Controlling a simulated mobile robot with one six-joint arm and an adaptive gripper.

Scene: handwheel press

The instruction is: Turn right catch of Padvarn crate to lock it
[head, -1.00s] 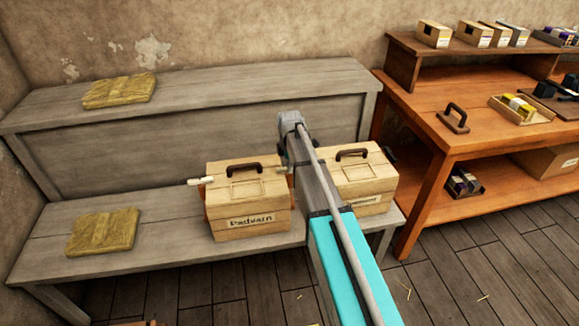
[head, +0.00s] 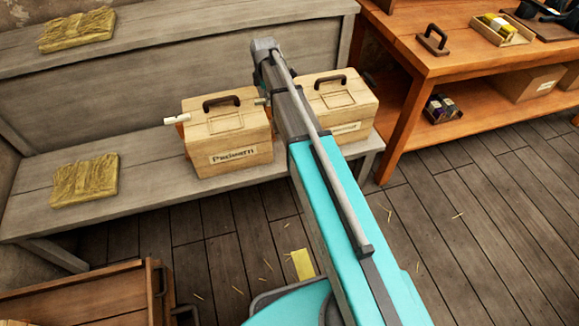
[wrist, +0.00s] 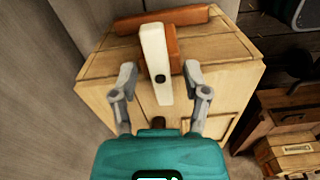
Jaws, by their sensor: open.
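The Padvarn crate (head: 222,150) is a pale wooden box with a dark handle and a name label, standing on the grey bench. A white catch (head: 177,119) with an orange mount sticks out on its left side. On its right side only a small pale tip of the right catch (head: 260,101) shows beside my arm. In the wrist view a white catch lever (wrist: 155,58) on an orange-brown mount stands over a wooden face. My gripper (wrist: 161,80) is open, with one finger on each side of the lever, apart from it. My arm hides the gripper in the head view.
A second pale crate (head: 345,105) stands close to the right, partly behind my arm. An orange workbench (head: 455,60) stands at right. A brown wooden cabinet (head: 80,300) is at the lower left, with open floor between.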

